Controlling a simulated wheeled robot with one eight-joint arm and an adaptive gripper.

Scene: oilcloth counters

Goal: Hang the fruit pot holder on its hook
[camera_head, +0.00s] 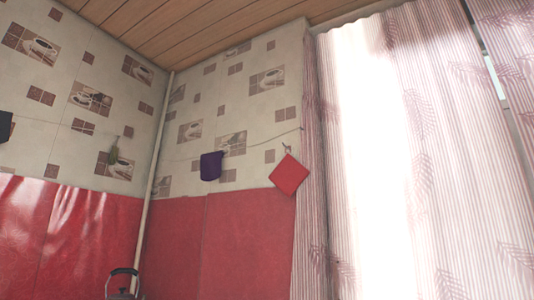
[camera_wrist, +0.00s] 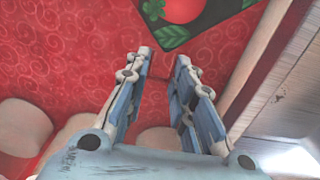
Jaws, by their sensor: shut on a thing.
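The fruit pot holder (camera_wrist: 222,27) shows at the top of the wrist view, partly cut off by the edge. It is dark with a large red fruit and green leaves. My gripper (camera_wrist: 165,62) has its fingertips at the holder's near corner and is shut on it; the fingers stand somewhat apart, and the exact grip is hard to make out. In the head view, neither my gripper nor the fruit pot holder shows. A small hook (camera_head: 287,148) on the wall there carries a plain red pot holder (camera_head: 289,175). I cannot tell which hook belongs to the fruit pot holder.
A kettle (camera_head: 122,284) stands at the bottom, beside a pale pipe (camera_head: 153,165). Striped curtains (camera_head: 440,150) cover the right side. Pale rounded objects (camera_wrist: 22,127) lie below my gripper.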

